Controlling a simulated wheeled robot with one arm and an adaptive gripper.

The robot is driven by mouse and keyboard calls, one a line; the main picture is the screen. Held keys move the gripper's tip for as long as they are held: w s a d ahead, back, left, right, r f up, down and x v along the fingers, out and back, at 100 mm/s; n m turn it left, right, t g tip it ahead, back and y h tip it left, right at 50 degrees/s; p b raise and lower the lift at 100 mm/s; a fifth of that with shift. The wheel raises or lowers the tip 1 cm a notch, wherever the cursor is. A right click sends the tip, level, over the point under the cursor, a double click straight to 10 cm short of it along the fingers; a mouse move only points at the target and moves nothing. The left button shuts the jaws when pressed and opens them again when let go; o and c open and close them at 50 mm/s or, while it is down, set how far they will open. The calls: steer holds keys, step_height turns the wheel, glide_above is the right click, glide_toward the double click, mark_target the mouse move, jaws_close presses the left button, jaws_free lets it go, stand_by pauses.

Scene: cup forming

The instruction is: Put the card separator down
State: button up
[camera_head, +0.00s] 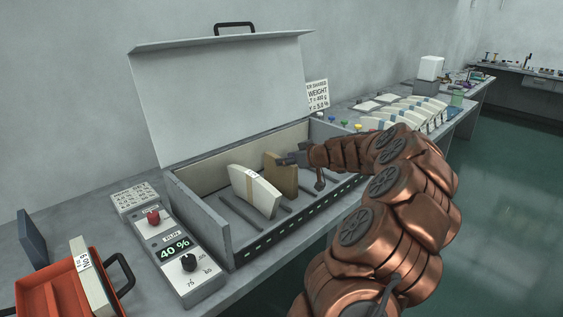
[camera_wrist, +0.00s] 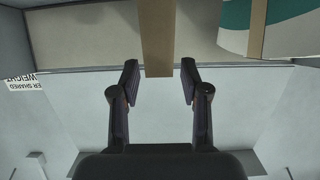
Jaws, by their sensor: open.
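The card separator is a tan brown board (camera_head: 284,178) standing upright inside the open grey box (camera_head: 212,222), just right of a curved white stack with a paper band (camera_head: 254,190). My gripper (camera_head: 283,160) is at the board's upper right edge, inside the box. In the wrist view the brown board (camera_wrist: 157,38) shows edge-on, between and just beyond the two fingertips (camera_wrist: 159,75). The fingers are apart, with clear gaps to either side of the board.
The box lid (camera_head: 225,90) stands raised at the back. A control panel reading 40 % (camera_head: 175,248) sits left of the box. A red tray (camera_head: 65,292) holds a banded stack at lower left. More curved stacks (camera_head: 405,113) lie on the bench to the right.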

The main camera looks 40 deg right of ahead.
steer(key=b+v, duration=0.1)
steer(key=v, duration=0.7)
steer(key=shift+s, duration=0.25)
steer(key=shift+a+r, duration=0.1)
steer(key=shift+r, duration=0.05)
stand_by(0.6)
